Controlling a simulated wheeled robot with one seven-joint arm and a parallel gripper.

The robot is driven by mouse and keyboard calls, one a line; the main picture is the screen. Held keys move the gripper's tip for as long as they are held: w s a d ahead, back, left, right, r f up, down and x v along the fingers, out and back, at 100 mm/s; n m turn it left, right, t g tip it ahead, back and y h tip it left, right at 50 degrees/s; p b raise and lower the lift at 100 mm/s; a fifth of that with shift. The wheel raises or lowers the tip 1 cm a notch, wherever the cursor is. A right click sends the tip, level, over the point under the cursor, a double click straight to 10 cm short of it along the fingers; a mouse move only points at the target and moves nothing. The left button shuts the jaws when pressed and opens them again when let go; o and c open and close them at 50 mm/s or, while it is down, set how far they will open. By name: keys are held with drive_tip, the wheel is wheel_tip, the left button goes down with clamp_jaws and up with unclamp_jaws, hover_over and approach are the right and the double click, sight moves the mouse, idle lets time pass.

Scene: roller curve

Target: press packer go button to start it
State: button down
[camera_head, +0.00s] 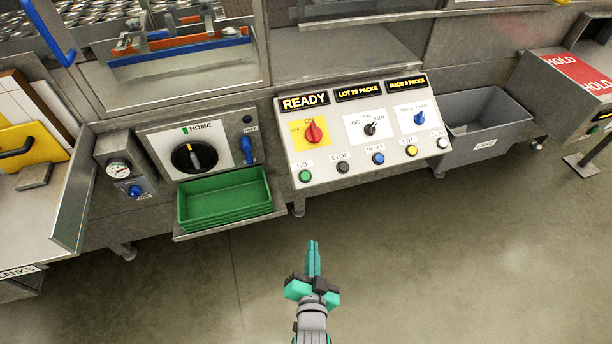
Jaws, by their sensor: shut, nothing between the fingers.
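The packer's sloped control panel (350,175) is at the centre of the view. The green GO button (306,176) is at its lower left, with the label GO above it. The panel's display (304,102) reads READY. The red rotary switch (314,132) on the yellow plate appears turned towards ON. My gripper (313,245) is shut and empty, with teal fingers pointing up the picture. It appears in front of and below the panel, apart from the GO button.
Black STOP (343,167), blue RESET (378,158), yellow (411,151) and white (442,143) buttons share the row with GO. A green tray (225,198) sits left of the panel. A grey bin (490,125) stands right. The floor in front is clear.

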sight(307, 178)
drive_tip(key=w+r+m, duration=0.2)
drive_tip(key=w+r, duration=0.3)
drive_tip(key=w, duration=0.4)
drive_tip(key=w+r+m, duration=0.3)
drive_tip(key=w+r, duration=0.2)
drive_tip(key=w, duration=0.5)
drive_tip(key=shift+a+r, duration=0.2)
drive_tip(key=shift+a, duration=0.1)
drive_tip(key=shift+w+a+f, duration=0.2)
drive_tip(key=shift+w+f, duration=0.5)
drive_tip(key=shift+f, duration=0.55)
drive_tip(key=shift+w+a+f, duration=0.25)
drive_tip(key=shift+w+f, duration=0.45)
drive_tip(key=shift+f, duration=0.6)
drive_tip(key=shift+w+a+f, duration=0.2)
drive_tip(key=shift+w+f, duration=0.5)
drive_tip(key=shift+f, duration=0.55)
drive_tip(key=shift+w+a+f, duration=0.15)
drive_tip(key=shift+w+f, duration=0.2)
drive_tip(key=shift+f, duration=0.4)
drive_tip(key=shift+s+r, duration=0.4)
drive_tip(key=shift+r, duration=0.35)
